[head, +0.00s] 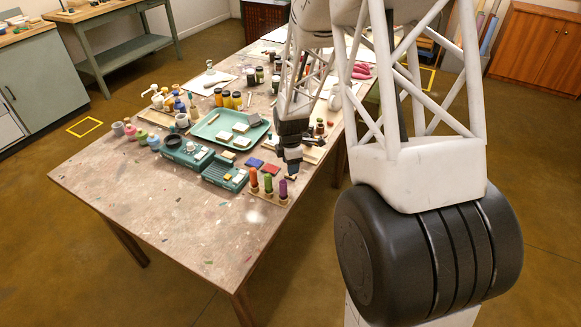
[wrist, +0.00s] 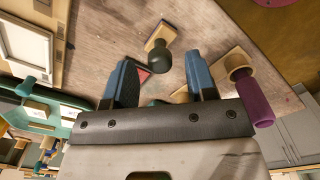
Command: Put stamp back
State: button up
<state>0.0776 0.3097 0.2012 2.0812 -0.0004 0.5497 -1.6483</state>
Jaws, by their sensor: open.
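My gripper (head: 292,168) is low over the table, just right of the ink pads in the head view. In the wrist view its two blue fingers (wrist: 160,62) are apart. A stamp with a wooden block and a round dark knob (wrist: 160,58) shows between and just beyond the fingertips; the gripper is not closed on it. The wooden rack (head: 268,196) holds several stamps with coloured handles, including a purple one (head: 283,189). This purple handle also shows in the wrist view (wrist: 256,101), right of the right finger.
Teal boxes (head: 226,174) stand to the left. The table's front left part (head: 165,205) is clear.

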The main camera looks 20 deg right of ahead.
notch_tip(320, 180, up, 10)
dwell(0.6)
dwell(0.5)
jog(key=s+a+r+m+t, duration=0.1)
jog(key=s+a+r+m, duration=0.2)
jog(key=s+r+m, duration=0.9)
jog(key=s+a+r+m, duration=0.1)
jog(key=s+r+m, duration=0.2)
jog(key=s, duration=1)
jog(key=s+a+r+m+t, duration=0.1)
jog(key=s+r+m, duration=0.2)
jog(key=s, duration=1)
notch_tip(320, 180, up, 3)
jog(key=shift+f+t, duration=0.2)
jog(key=shift+t, duration=0.1)
